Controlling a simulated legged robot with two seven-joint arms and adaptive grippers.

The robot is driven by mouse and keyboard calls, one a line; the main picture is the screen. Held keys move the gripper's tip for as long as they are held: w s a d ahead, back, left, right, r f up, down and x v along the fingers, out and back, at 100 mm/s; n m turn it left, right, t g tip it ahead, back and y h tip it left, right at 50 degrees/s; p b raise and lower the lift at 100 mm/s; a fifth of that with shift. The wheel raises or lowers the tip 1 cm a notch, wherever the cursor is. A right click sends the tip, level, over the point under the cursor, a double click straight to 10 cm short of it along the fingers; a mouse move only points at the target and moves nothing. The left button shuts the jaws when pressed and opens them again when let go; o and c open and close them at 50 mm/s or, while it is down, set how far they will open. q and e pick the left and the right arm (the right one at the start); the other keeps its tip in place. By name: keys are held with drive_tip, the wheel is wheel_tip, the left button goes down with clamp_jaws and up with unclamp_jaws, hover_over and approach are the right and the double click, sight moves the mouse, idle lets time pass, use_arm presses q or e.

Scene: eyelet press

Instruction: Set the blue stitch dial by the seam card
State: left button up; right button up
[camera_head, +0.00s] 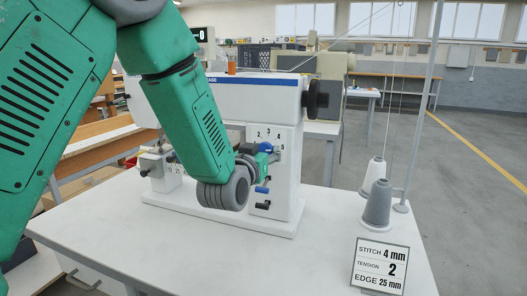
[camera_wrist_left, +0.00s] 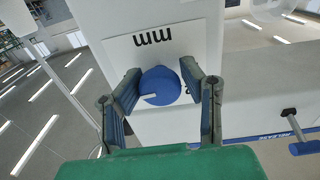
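The blue stitch dial (camera_head: 267,147) is on the white press head, under an arc of numbers reading 2, 3, 4, 5. In the left wrist view the dial (camera_wrist_left: 161,86) has a white mark pointing left and slightly down; the number it points to is hidden by a finger. My left gripper (camera_head: 258,163) is at the dial, its fingers (camera_wrist_left: 161,72) close on both sides of it; contact is unclear. The seam card (camera_head: 380,266) reads STITCH 4 mm, TENSION 2, EDGE 25 mm. My right gripper is out of view.
A blue-tipped lever (camera_head: 262,189) and a black knob (camera_head: 263,205) sit below the dial. A black handwheel (camera_head: 316,99) juts out at the head's right end. Thread cones (camera_head: 377,205) stand at right beside a pole. The front of the white table (camera_head: 240,265) is clear.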

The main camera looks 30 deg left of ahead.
use_arm(q)
drive_tip(key=shift+a+y, duration=0.3)
drive_tip(key=shift+a, duration=0.15)
clamp_jaws()
drive_tip(key=shift+d, duration=0.7)
drive_tip(key=shift+a+n, duration=0.3)
drive_tip(key=shift+a, duration=0.1)
drive_tip(key=n, duration=0.2)
drive_tip(key=shift+d+n, duration=0.2)
drive_tip(key=shift+n, duration=0.1)
drive_tip(key=n+b, duration=0.1)
drive_tip(key=n, duration=0.4)
drive_tip(key=shift+f+n, duration=0.1)
drive_tip(key=shift+n, duration=0.2)
